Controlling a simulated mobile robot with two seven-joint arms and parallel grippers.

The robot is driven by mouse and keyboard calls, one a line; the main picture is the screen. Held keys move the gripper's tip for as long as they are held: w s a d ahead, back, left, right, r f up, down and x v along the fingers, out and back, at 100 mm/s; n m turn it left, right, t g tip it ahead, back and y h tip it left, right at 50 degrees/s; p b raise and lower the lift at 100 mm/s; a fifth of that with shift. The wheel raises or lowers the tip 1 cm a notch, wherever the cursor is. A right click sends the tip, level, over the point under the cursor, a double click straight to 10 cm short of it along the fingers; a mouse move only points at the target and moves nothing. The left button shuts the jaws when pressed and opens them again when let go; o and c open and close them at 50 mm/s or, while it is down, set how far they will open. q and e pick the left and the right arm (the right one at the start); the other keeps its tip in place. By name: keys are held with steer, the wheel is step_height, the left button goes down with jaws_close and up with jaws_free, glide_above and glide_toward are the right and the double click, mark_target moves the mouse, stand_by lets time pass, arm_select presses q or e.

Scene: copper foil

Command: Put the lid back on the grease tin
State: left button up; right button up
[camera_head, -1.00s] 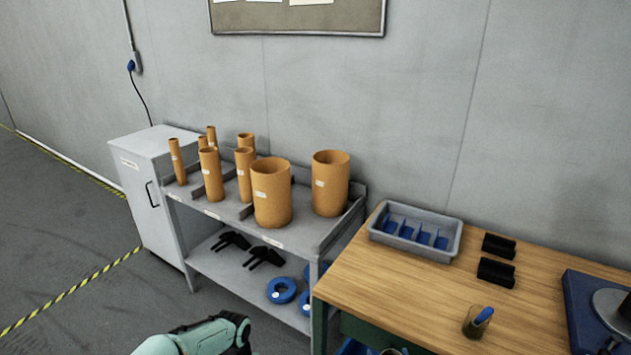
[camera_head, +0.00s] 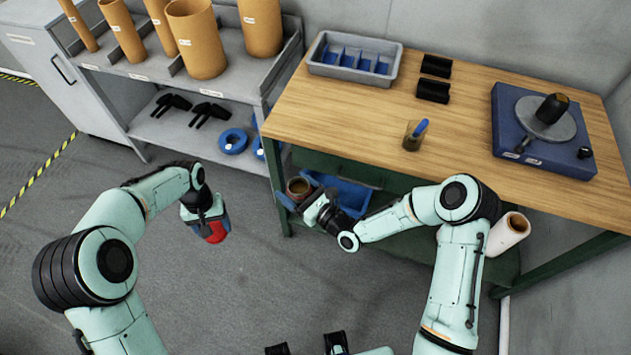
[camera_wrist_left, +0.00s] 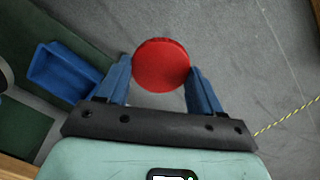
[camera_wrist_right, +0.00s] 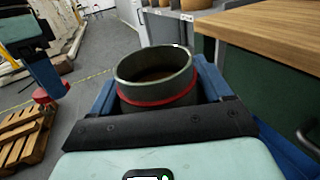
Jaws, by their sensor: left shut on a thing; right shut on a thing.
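The red lid (camera_wrist_left: 161,65) is held between the two blue fingers of my left gripper (camera_wrist_left: 160,82) in the left wrist view. In the head view, the lid (camera_head: 212,231) hangs over the grey floor at my left gripper (camera_head: 207,224). The open grease tin (camera_wrist_right: 155,80) is dark with a red band and brown content, held between the fingers of my right gripper (camera_wrist_right: 155,92). In the head view, the tin (camera_head: 298,187) is at my right gripper (camera_head: 297,199), in front of the workbench's left end. Lid and tin are apart, the lid to the left.
A shelf (camera_head: 180,143) with orange tubes stands left. Floor between the grippers is clear.

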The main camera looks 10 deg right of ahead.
steer(key=shift+w+a+f+n+g+y, duration=0.1)
steer(key=shift+a+n+g+y, duration=0.2)
steer(key=shift+a, duration=0.2)
steer(key=shift+w+a+f+n+g+y, duration=0.1)
steer(key=shift+a+n+g+y, duration=0.15)
steer(key=shift+a, duration=0.2)
steer(key=shift+s, duration=0.1)
arm_select(q)
steer(key=w+d+r, duration=0.5)
steer(key=d+r, duration=0.1)
steer(key=d, duration=0.4)
step_height(320, 180, up, 8)
steer(key=t, duration=0.1)
glide_above(292, 190)
steer(key=shift+f, duration=0.1)
steer(key=shift+f, duration=0.1)
steer(key=shift+f, duration=1.95)
